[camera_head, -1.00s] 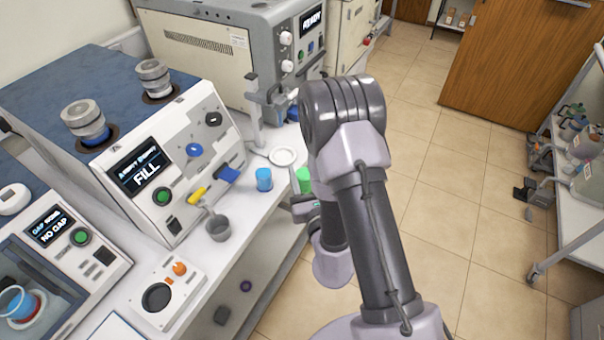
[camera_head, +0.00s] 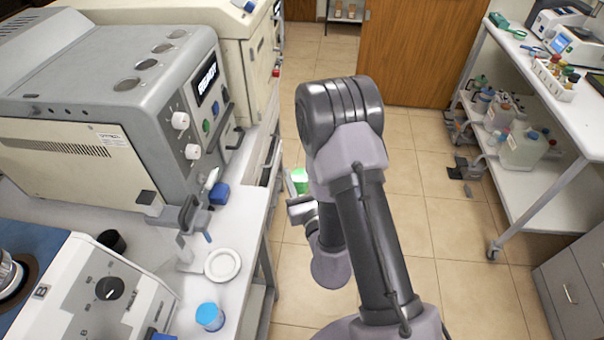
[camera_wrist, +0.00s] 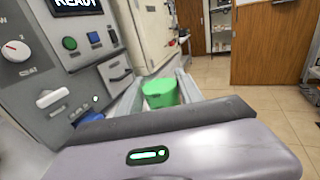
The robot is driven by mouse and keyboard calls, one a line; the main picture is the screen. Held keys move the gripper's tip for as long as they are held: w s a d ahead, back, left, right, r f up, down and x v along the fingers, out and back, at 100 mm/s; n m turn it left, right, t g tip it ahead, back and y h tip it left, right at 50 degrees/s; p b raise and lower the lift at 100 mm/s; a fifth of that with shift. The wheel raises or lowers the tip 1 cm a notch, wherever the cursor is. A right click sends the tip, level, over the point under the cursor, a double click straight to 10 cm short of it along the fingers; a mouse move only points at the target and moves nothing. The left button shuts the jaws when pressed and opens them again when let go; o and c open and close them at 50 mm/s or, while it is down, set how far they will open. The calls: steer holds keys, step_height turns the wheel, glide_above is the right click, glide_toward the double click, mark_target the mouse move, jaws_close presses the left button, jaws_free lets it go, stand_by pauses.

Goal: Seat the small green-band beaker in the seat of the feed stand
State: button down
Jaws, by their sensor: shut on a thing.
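The green-band beaker (camera_head: 299,181) is held in my gripper (camera_head: 301,205), in the air beyond the bench's right edge. In the wrist view, the beaker (camera_wrist: 160,93) shows bright green between the two fingers, about upright. Its lower part is hidden behind my gripper body. A white round dish-like piece (camera_head: 222,265) lies on the bench to the left of and nearer than my gripper. A grey bracket (camera_head: 188,213) stands behind it, against the large machine. I cannot tell for sure which part is the feed stand's seat.
A blue beaker (camera_head: 210,316) stands on the bench near its front edge. The large grey machine (camera_head: 120,110) with a lit screen fills the left. A white shelf trolley (camera_head: 545,120) with bottles stands at right. The tiled floor (camera_head: 430,220) between is free.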

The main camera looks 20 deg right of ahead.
steer(key=s+a+n+g+y+b, duration=0.2)
steer(key=a+n+g+y+b, duration=0.35)
steer(key=a+n+y, duration=0.9)
steer(key=s+a+g+y, duration=0.1)
steer(key=s+a+g, duration=0.1)
steer(key=g, duration=0.1)
steer(key=s+a+f+n+g+y+b, duration=0.1)
steer(key=s+a+g, duration=0.1)
steer(key=g, duration=0.1)
steer(key=s+a+f+g+y+b, duration=0.1)
steer(key=s+a+g, duration=0.2)
steer(key=shift+f+n+g, duration=0.25)
steer(key=shift+g, duration=0.1)
steer(key=shift+n+g, duration=0.5)
steer(key=shift+g, duration=0.3)
steer(key=shift+s+a+f+b, duration=0.3)
steer(key=shift+s+f+b, duration=0.15)
steer(key=shift+s, duration=0.2)
steer(key=shift+s+a+f+b, duration=0.3)
steer(key=shift+s+f+b, duration=0.15)
steer(key=shift+s, duration=0.25)
steer(key=shift+s+a+f+b, duration=0.3)
steer(key=shift+s+f+b, duration=0.15)
steer(key=shift+s, duration=0.2)
steer(key=shift+d, duration=0.1)
steer(key=shift+f+b, duration=0.7)
steer(key=shift+f, duration=0.05)
